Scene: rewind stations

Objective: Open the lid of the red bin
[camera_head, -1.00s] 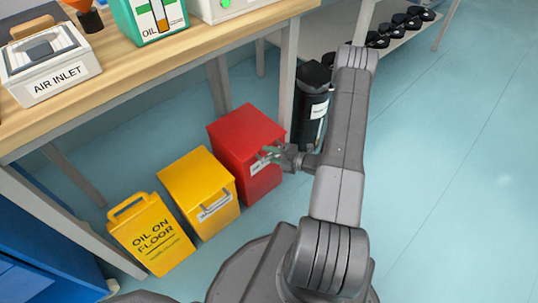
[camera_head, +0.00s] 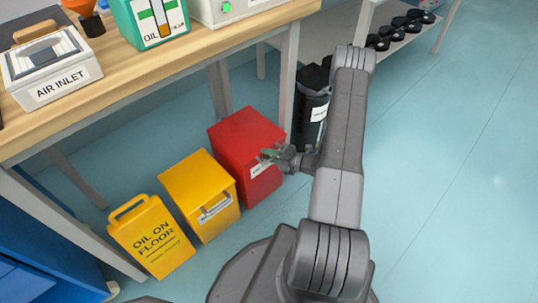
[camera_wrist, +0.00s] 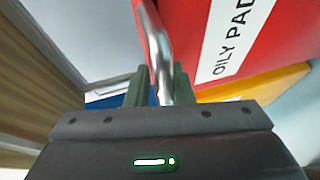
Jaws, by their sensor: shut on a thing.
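The red bin (camera_head: 243,139) stands on the floor in front of the bench, with its lid down in the head view. My gripper (camera_head: 272,156) is at the bin's front right side, near the top of its white label. In the wrist view, my gripper (camera_wrist: 160,85) is shut on the bin's silver bar handle (camera_wrist: 158,45), which passes between the two fingers. The red bin (camera_wrist: 187,62) fills the upper right there, with a white label (camera_wrist: 230,40) reading "OILY PAD", cut off at the frame edge. The arm hides little of the bin.
A yellow bin (camera_head: 197,183) with a silver handle stands left of the red bin, and a yellow "OIL ON FLOOR" sign (camera_head: 151,237) is beyond it. A black canister (camera_head: 312,97) stands close right. The bench (camera_head: 130,75) overhangs behind. Floor at right is clear.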

